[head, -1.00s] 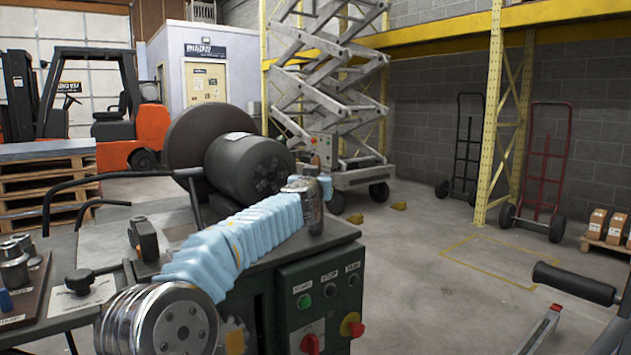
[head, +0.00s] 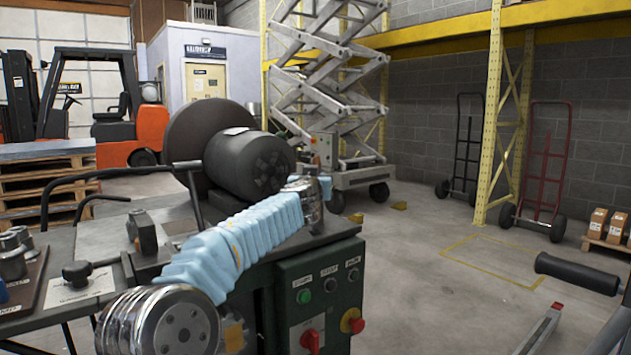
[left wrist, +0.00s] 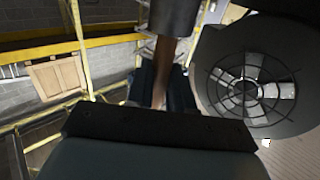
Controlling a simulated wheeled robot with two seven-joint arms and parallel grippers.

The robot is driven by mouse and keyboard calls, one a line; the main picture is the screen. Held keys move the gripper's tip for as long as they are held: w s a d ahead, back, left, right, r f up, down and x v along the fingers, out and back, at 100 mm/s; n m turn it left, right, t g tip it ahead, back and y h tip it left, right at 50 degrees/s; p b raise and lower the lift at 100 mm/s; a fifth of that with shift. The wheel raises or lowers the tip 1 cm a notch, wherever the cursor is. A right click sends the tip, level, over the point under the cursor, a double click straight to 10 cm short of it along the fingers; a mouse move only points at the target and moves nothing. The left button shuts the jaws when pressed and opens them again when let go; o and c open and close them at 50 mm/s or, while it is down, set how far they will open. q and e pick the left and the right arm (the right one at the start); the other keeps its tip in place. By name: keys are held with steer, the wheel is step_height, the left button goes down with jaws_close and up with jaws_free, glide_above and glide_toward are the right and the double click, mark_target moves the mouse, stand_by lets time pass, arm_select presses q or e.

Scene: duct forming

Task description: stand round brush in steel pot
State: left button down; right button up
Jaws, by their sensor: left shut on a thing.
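My left arm, in a pale blue sleeve, reaches from the lower left of the head view over the bench. Its gripper (left wrist: 162,88) is seen from behind in the left wrist view, with dark fingers shut on a brown, wood-like strip (left wrist: 167,62), which looks like the round brush's handle. A dark cylindrical part (left wrist: 172,18) is at the strip's upper end; whether it is the brush head I cannot tell. In the head view the fingers and brush are not clear. I cannot make out a steel pot for certain. My right gripper is not in view.
A dark motor (head: 250,162) stands on the bench behind my left arm; its slatted end (left wrist: 250,85) fills the right of the wrist view. Metal cylinders (head: 12,262) stand at the bench's left. A control panel (head: 320,300) is in front. Floor to the right is largely open.

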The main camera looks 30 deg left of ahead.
arm_select(q)
steer(key=shift+f+b, duration=0.35)
stand_by(0.4)
steer(key=c, duration=0.9)
jaws_free()
